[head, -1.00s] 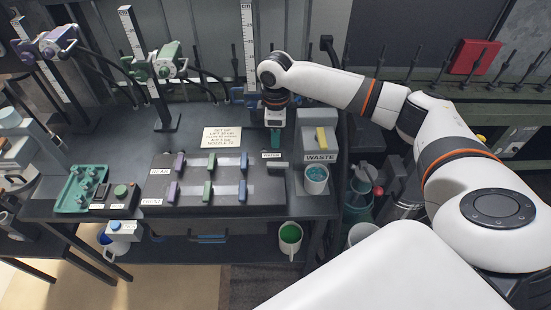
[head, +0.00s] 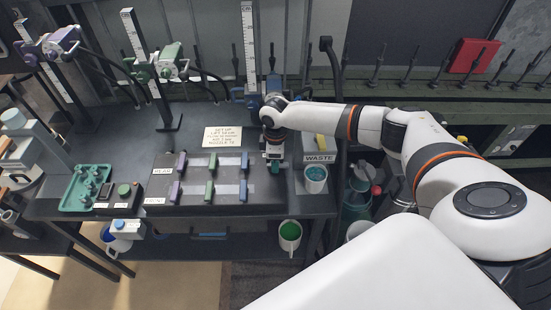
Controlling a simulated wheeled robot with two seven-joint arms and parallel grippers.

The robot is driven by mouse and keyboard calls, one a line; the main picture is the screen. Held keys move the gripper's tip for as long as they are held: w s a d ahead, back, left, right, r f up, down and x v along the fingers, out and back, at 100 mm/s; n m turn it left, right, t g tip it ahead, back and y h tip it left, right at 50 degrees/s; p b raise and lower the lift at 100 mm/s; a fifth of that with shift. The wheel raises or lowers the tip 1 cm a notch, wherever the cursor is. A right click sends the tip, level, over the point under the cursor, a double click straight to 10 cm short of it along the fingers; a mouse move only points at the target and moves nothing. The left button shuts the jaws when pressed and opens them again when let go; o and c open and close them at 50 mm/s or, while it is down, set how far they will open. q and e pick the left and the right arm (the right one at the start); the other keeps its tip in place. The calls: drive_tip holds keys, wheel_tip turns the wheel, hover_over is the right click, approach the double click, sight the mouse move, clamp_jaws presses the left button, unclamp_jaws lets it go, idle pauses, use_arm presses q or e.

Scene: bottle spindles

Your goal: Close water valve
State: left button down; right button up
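My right gripper (head: 273,156) points down at the right end of the dark bench, just right of the rows of coloured levers. The gripper hides the small label and most of what lies beneath it. A small teal piece (head: 274,169) shows just below the gripper and may be part of the water valve; I cannot tell whether the fingers touch it. Whether the fingers are open or shut is too small to tell. My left gripper is not in view.
The grey waste box (head: 319,157) with a yellow lever (head: 321,142) and a cup (head: 315,178) stands close right of my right gripper. Purple, green and blue levers (head: 243,187) stand close on its left. A teal tray (head: 83,190) lies at far left.

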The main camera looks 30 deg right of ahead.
clamp_jaws()
